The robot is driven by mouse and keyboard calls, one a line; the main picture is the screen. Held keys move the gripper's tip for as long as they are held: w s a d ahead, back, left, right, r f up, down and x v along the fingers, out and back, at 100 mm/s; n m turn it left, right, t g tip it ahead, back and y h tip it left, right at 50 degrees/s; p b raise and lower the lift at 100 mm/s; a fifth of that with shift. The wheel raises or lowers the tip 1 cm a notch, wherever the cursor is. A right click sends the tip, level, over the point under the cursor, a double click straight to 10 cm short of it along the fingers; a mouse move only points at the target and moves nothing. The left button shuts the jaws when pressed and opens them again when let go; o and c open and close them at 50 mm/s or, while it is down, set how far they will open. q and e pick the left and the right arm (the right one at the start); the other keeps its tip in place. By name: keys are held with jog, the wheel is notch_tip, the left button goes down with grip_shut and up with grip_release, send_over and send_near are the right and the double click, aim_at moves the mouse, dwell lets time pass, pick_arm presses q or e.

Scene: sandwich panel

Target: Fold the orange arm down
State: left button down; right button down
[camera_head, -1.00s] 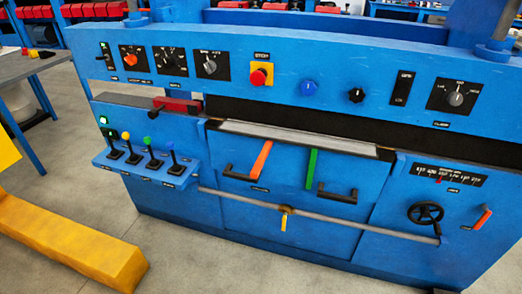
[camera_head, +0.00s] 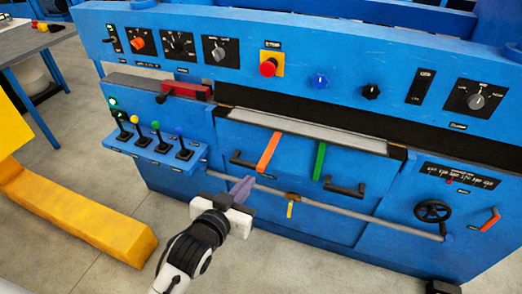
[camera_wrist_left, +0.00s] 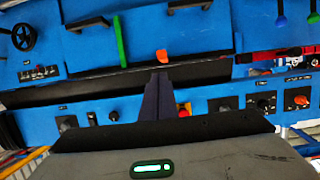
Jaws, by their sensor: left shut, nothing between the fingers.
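The orange arm (camera_head: 268,152) is a flat bar at the middle of the blue panel, left of a similar green arm (camera_head: 319,161). In the left wrist view the orange arm (camera_wrist_left: 162,56) looks short and end-on, while the green arm (camera_wrist_left: 121,42) shows long. My left gripper (camera_head: 242,186) is shut and empty, in front of the panel and just below and left of the orange arm in the head view. In the left wrist view the shut fingertips (camera_wrist_left: 160,77) appear close to the orange arm, with a small gap in the picture. My right gripper is out of view.
Black handles (camera_head: 247,162) (camera_head: 346,188) flank the two arms. A grey rail (camera_head: 335,211) with a yellow lever (camera_head: 290,208) runs below. Several coloured joysticks (camera_head: 161,141) stick out at left. A handwheel (camera_head: 433,211) and another orange handle (camera_head: 490,220) are at right.

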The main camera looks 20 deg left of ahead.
pick_arm(q)
jog(key=shift+t, duration=0.4)
jog(key=r, duration=0.1)
jog(key=w+r, duration=0.2)
jog(key=r, duration=0.1)
jog(key=shift+w+a, duration=0.1)
jog(key=shift+a, duration=0.2)
jog(key=shift+w, duration=0.1)
send_over(261, 164)
jog(key=f, duration=0.2)
jog(key=shift+w+f, duration=0.2)
jog(key=shift+f, duration=0.1)
jog(key=f, duration=0.2)
jog(key=shift+s+f+b, duration=0.2)
jog(key=shift+f+b, duration=0.15)
jog(key=shift+f, duration=0.6)
